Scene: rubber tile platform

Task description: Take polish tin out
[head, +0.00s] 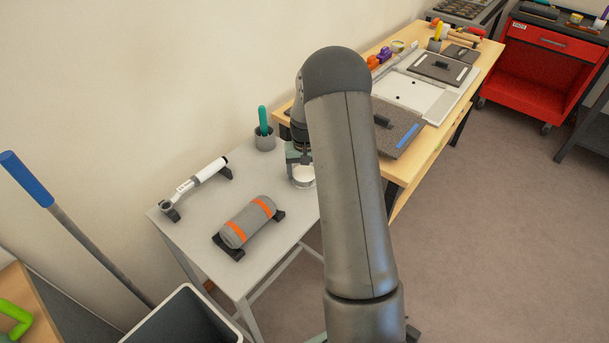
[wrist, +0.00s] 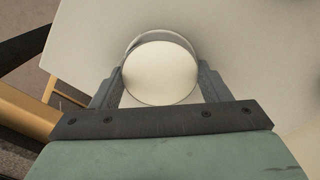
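The polish tin, a round cream-white disc with a thin metallic rim (wrist: 160,72), lies between my two fingers in the wrist view. A finger meets its edge on each side, with no clear gap. In the head view the pale round tin (head: 303,178) shows below my gripper (head: 299,160), at the right end of the light grey table (head: 180,236). My arm hides part of that area. I cannot tell whether the tin rests on the table or is raised.
A grey roll with orange bands (head: 247,222) lies on a black stand. A white tool (head: 200,182) and a grey cup (head: 264,139) stand along the wall side. A wooden bench (head: 448,110) with trays adjoins at right. A dark bin (head: 185,318) stands in front.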

